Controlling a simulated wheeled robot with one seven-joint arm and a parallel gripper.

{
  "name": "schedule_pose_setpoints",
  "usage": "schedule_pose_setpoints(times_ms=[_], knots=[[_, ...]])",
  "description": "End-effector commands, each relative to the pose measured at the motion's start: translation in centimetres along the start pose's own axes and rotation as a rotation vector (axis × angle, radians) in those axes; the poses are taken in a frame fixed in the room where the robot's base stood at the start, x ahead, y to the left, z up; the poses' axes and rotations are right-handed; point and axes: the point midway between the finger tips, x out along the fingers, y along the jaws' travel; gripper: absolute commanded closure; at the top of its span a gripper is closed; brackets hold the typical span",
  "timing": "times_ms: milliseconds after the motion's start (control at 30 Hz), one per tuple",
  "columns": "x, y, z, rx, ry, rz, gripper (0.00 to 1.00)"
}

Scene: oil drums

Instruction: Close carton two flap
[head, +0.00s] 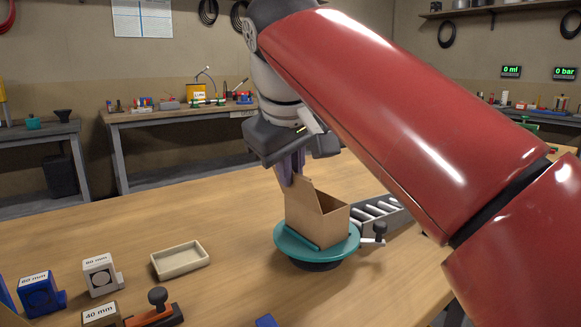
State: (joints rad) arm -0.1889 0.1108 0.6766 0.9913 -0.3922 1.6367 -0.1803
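A brown cardboard carton (317,216) stands on a round teal turntable (288,243) on the wooden table. One flap (301,187) stands up at the carton's back left, and the top looks open on the right. My gripper (291,166) points down just behind and above that raised flap. Its purple-grey fingers appear close together, but their tips are partly hidden by the flap. I cannot tell whether they touch the flap or how far apart they are. The carton's inside is mostly hidden.
A grey rack with pale rollers (381,209) and a black-knobbed handle (379,232) are right of the turntable. A beige tray (180,260), labelled blocks (101,275) and an orange tool with a black knob (156,309) lie at left. The table's left rear is clear.

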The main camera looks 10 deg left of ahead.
Motion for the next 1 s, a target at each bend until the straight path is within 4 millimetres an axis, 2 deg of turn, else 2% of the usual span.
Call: schedule_pose_setpoints(times_ms=[67, 567, 1000], knots=[[0.0, 0.0, 0.0, 0.0, 0.0, 0.0, 1.0], [0.1, 0.4, 0.0, 0.02, -0.003, -0.044, 1.0], [0.7, 2.7, 0.2, 0.149, -0.004, -0.349, 1.0]])
